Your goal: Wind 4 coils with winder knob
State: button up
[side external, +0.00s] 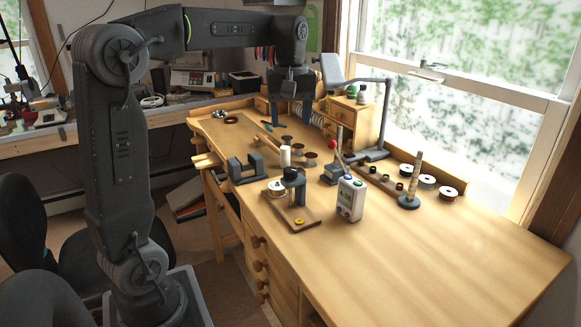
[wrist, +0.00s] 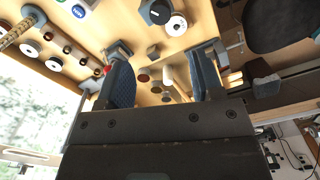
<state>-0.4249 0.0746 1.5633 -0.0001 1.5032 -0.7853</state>
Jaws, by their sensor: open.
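A device that may be the winder stands near the bench's left front edge. My gripper (side external: 293,116) is open and empty, above the back part of the bench, well behind and above this device. Its two fingers frame several small brown spools (wrist: 143,75) in the wrist view.
A grey control box (side external: 350,199) stands right of the device. Behind it is a red-balled lever (side external: 332,145). A tapered post (side external: 413,180), several spools (side external: 448,193) and a grey lamp arm (side external: 384,115) line the window side. A vise (side external: 246,168) sits left. The right front bench (side external: 440,265) is clear.

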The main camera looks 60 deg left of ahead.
aim_at(291, 169)
notch_tip(291, 169, down, 12)
jog(key=shift+f, duration=0.25)
dwell(0.3)
jog(key=c, duration=0.9)
